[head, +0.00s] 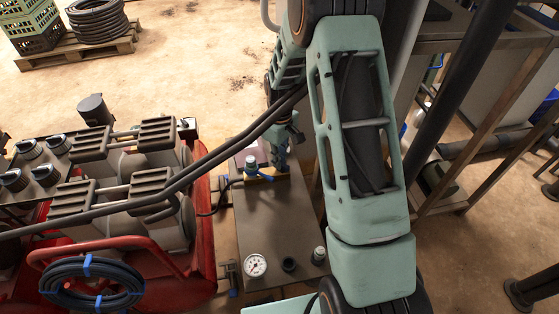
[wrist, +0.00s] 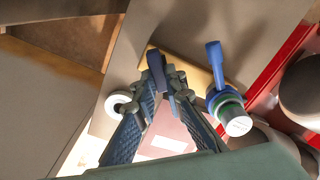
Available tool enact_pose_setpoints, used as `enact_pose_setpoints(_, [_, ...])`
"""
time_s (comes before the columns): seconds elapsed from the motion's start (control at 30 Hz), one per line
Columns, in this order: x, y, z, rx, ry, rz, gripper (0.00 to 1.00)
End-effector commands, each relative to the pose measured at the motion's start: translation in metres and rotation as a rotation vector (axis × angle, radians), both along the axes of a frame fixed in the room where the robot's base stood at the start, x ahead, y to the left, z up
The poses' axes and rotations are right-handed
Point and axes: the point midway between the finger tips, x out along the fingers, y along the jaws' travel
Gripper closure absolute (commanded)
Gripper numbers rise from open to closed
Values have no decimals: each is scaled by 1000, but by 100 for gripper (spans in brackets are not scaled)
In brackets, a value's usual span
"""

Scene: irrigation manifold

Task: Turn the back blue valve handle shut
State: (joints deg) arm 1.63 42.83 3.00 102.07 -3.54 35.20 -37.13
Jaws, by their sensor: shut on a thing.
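My gripper (wrist: 160,80) reaches down over the back of the manifold cabinet. In the wrist view its two ribbed fingers close on an upright blue valve handle (wrist: 157,66), most of which they hide. A second blue handle (wrist: 214,65) with a green and white cap (wrist: 233,117) stands apart to the right of the fingers. In the head view my gripper (head: 281,152) is at the cabinet's back edge, and a capped valve with a blue lever (head: 265,177) is just left of it. The grip itself is too small to make out there.
The cabinet top (head: 262,222) carries a pressure gauge (head: 256,265) and small fittings near its front. A red frame (head: 180,268) with grey-lidded units and coiled hose (head: 92,284) stands close on the left. A metal rack (head: 470,130) is on the right.

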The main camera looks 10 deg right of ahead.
Motion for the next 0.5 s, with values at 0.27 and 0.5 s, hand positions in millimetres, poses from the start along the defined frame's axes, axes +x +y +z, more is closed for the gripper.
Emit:
enact_pose_setpoints(0.27, [2,-2,0,0,-1,-263,100])
enact_pose_setpoints(0.5, [2,-3,0,0,-1,-468,100])
